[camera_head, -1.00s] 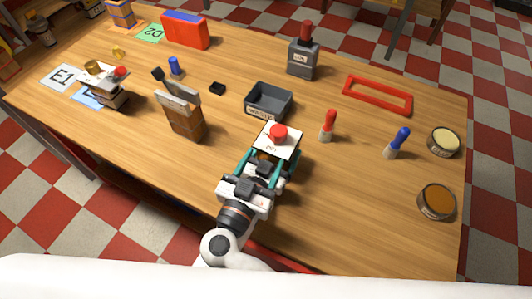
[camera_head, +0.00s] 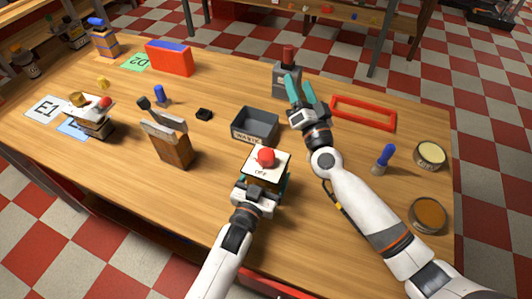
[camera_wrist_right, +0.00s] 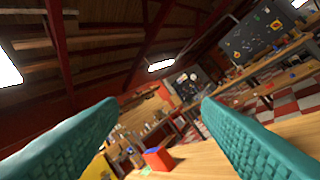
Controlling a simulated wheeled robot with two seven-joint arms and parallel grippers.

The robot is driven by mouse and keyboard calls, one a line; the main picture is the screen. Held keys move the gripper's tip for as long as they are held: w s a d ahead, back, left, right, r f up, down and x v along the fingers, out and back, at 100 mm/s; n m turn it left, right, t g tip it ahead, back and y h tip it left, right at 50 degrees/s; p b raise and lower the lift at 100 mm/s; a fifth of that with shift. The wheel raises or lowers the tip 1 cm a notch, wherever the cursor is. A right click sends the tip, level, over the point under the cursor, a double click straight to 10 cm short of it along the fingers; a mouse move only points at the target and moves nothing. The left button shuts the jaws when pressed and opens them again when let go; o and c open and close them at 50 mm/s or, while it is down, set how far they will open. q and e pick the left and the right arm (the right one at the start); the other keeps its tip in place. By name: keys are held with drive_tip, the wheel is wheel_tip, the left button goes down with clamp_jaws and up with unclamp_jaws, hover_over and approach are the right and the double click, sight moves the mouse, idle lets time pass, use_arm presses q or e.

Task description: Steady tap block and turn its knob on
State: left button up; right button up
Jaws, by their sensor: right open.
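The tap block (camera_head: 262,172) stands near the front middle of the table in the head view. It has a white top plate marked OFF and a red knob (camera_head: 265,157) on top. My left gripper (camera_head: 261,186) comes from the front with one teal finger along each side of the block; it looks shut on it, its fingertips partly hidden under the plate. My right gripper (camera_head: 297,92) is open and empty, up and right of the knob, by the grey block with a red top (camera_head: 287,78). The right wrist view shows both teal fingers (camera_wrist_right: 158,105) apart with nothing between.
The grey waste bin (camera_head: 254,126) is just behind the tap block. A wooden block with metal slats (camera_head: 172,146) is to its left. A red frame (camera_head: 363,113), a blue-handled tool (camera_head: 385,158) and two round tins (camera_head: 429,155) lie at the right, past my right arm.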

drive_tip(key=d+f+m+g+y, duration=0.2)
drive_tip(key=g+y, duration=0.1)
drive_tip(key=m+g+y, duration=0.8)
drive_tip(key=m+g, duration=0.5)
drive_tip(key=m, duration=0.2)
approach(266, 154)
drive_tip(key=shift+t, duration=0.3)
drive_tip(key=x, duration=1)
drive_tip(key=shift+s+f, duration=0.1)
drive_tip(key=shift+f, duration=0.15)
